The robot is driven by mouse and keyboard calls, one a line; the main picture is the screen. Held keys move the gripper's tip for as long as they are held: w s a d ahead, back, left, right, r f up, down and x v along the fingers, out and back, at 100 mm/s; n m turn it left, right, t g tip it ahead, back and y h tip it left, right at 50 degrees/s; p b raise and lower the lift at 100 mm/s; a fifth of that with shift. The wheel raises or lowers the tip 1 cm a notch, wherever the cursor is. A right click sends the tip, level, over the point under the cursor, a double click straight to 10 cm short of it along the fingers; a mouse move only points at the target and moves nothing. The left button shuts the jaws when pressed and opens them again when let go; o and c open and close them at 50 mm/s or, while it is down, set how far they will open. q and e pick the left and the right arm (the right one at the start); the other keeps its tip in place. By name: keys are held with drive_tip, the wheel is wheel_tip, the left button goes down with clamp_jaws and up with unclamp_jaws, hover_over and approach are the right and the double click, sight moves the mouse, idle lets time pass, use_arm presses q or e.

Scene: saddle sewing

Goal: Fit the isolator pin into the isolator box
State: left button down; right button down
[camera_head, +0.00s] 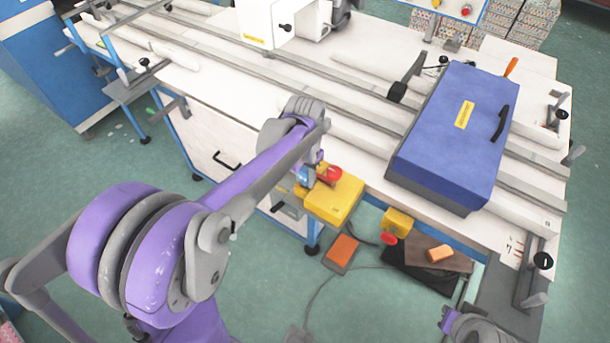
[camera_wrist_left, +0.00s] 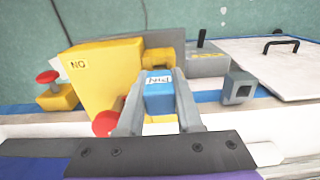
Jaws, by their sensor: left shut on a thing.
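The isolator box is a yellow box (camera_head: 336,199) with a red knob on top, at the near edge of the workbench. In the left wrist view the yellow box (camera_wrist_left: 100,75) has a "NO" label and a short yellow housing on its right side. The isolator pin (camera_wrist_left: 160,98) is a blue block with a white "Pin" label. My left gripper (camera_head: 308,176) is shut on the pin, its grey fingers on either side. In the left wrist view the gripper (camera_wrist_left: 160,88) holds the pin just in front of the yellow housing. Whether they touch is unclear.
A grey square holder (camera_wrist_left: 238,88) with a hole stands to the right of the pin. A second yellow box (camera_head: 397,222) with a red button sits below the bench edge. A large blue case (camera_head: 455,135) lies on the bench. Part of my right arm shows at the bottom right.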

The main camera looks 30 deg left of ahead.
use_arm(q)
drive_tip(key=shift+f, duration=0.25)
drive_tip(key=c, duration=0.5)
unclamp_jaws()
drive_tip(key=shift+r, duration=0.1)
wheel_tip(320, 180, up, 11)
drive_tip(key=shift+f+p, duration=0.1)
drive_tip(key=shift+p, duration=0.2)
drive_tip(key=shift+s, duration=0.1)
drive_tip(key=s+d+f+t, duration=0.2)
drive_tip(key=s+d+f, duration=0.1)
drive_tip(key=s, duration=0.4)
drive_tip(key=s+d+f+n+t, duration=0.1)
drive_tip(key=s+d+f+t, duration=0.2)
drive_tip(key=s+f, duration=0.2)
drive_tip(key=s, duration=0.3)
drive_tip(key=shift+d+f, duration=0.25)
drive_tip(key=shift+d, duration=0.15)
